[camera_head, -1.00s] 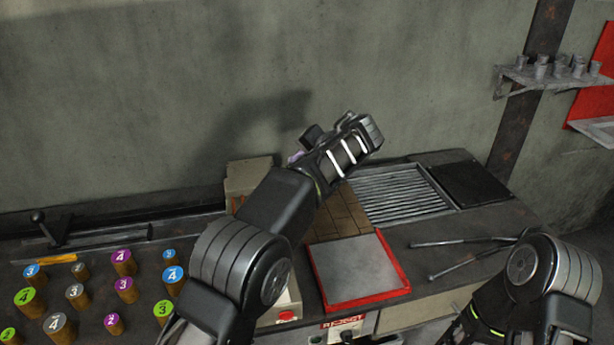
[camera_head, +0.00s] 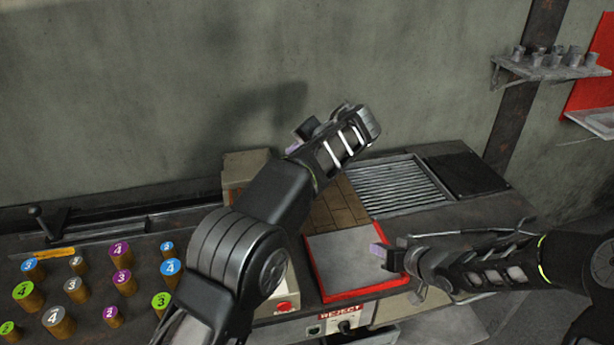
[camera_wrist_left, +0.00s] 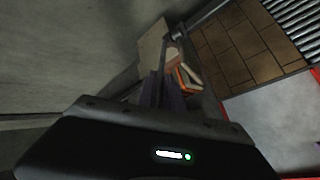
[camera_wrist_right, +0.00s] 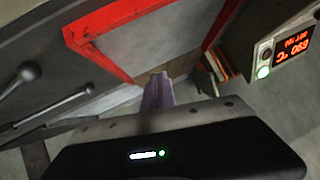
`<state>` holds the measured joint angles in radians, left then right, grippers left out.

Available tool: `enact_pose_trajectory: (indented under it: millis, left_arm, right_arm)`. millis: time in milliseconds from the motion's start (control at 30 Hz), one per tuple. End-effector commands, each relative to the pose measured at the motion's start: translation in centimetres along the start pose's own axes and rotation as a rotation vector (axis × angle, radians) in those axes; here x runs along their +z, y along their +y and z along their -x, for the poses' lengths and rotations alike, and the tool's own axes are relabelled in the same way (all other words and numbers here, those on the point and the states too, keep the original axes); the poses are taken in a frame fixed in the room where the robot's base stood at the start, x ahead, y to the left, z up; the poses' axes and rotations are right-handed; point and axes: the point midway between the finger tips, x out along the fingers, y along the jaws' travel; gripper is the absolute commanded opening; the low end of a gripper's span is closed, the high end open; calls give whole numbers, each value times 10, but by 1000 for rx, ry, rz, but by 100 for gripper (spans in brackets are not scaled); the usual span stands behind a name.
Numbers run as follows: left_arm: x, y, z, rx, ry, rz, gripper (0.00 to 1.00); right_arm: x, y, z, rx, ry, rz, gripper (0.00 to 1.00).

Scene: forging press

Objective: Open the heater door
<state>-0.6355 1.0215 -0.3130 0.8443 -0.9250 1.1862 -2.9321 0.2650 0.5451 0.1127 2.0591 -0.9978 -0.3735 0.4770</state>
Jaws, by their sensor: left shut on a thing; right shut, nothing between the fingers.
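The heater shows as a pale block (camera_head: 245,168) and brown brickwork (camera_head: 343,207), partly hidden behind my left arm. My left gripper (camera_head: 294,148) is at the heater, its purple fingers shut. In the left wrist view the fingers (camera_wrist_left: 164,88) reach toward a thin metal bar (camera_wrist_left: 205,17), which looks like the door handle; the grip itself is hard to see. The heater's lit display (camera_wrist_right: 295,45) shows in the right wrist view. My right gripper (camera_head: 378,254) is shut and empty, over the right edge of a red-rimmed grey plate (camera_head: 340,262).
Several numbered cylinders (camera_head: 122,282) stand on the bench at left. A slatted grate (camera_head: 400,186) lies behind the plate. Tongs (camera_head: 500,232) lie at right, partly behind my right arm. A REJECT panel (camera_head: 341,312) is at the front. A shelf with cups (camera_head: 550,66) hangs at upper right.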

Motion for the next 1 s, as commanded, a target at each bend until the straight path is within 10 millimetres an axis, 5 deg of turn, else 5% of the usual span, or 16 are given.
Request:
enact_pose_trajectory:
  millis: [33, 133, 233, 333, 600, 1000]
  left_arm:
    - [-2, 2, -2, 3, 7, 0, 0]
    - [-2, 2, -2, 3, 8, 0, 0]
    - [-2, 2, -2, 3, 8, 0, 0]
    - [-2, 2, -2, 3, 8, 0, 0]
    - [-3, 2, -2, 3, 8, 0, 0]
    - [-3, 2, -2, 2, 8, 0, 0]
  right_arm:
    - [23, -31, -15, -97, 16, -65, 0]
    - [39, -98, -29, -292, 111, -225, 0]
    - [32, -156, -22, -479, 251, -434, 0]
    - [7, -189, 0, -622, 416, -650, 0]
    - [-51, -187, 60, -791, 767, -1039, 0]
    - [-59, -181, 70, -808, 823, -1090, 0]
